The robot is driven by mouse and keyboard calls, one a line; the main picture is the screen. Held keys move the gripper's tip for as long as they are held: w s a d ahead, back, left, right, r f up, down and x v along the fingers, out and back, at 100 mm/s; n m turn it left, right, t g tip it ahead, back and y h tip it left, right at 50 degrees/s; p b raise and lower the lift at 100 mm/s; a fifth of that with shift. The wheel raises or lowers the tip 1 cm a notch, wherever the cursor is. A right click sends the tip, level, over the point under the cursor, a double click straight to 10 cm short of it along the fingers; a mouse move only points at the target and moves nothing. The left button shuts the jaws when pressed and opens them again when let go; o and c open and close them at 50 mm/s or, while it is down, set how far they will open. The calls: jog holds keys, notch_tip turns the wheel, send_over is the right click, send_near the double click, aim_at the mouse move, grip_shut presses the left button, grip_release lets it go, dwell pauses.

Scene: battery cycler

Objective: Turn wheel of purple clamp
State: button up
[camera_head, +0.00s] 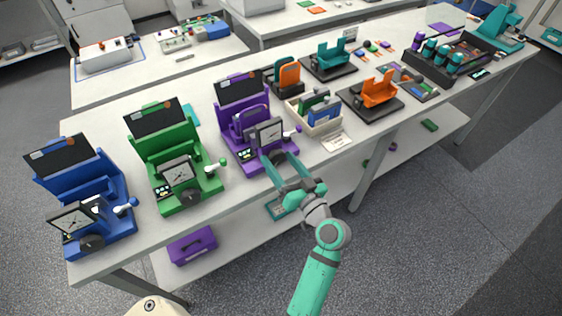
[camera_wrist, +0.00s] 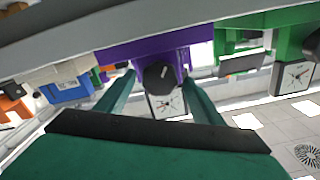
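The purple clamp (camera_head: 243,125) stands on the white table, between the green clamp and the battery bins. It has a dark screen at the back, a square dial (camera_head: 270,133) and a white-knobbed lever (camera_head: 293,132). Its dark wheel (camera_head: 278,156) is on the front face. My gripper (camera_head: 279,158) is open at this front, one finger on each side of the wheel. In the wrist view the purple clamp (camera_wrist: 135,50) looks upside down. The dark wheel (camera_wrist: 158,75) lies between the spread fingertips of my gripper (camera_wrist: 160,82). I cannot tell whether either finger touches it.
The green clamp (camera_head: 170,150) and blue clamp (camera_head: 85,195) stand to the left. A bin with green and blue packs (camera_head: 315,110) and an orange holder (camera_head: 375,90) stand to the right. A purple case (camera_head: 192,245) lies on the lower shelf.

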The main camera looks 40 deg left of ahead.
jog(key=shift+d, duration=0.1)
jog(key=v, duration=1)
jog(key=shift+d, duration=0.35)
jog(key=shift+s+a+f, duration=0.1)
jog(key=shift+s+a, duration=0.05)
jog(key=shift+s, duration=0.05)
dwell(0.3)
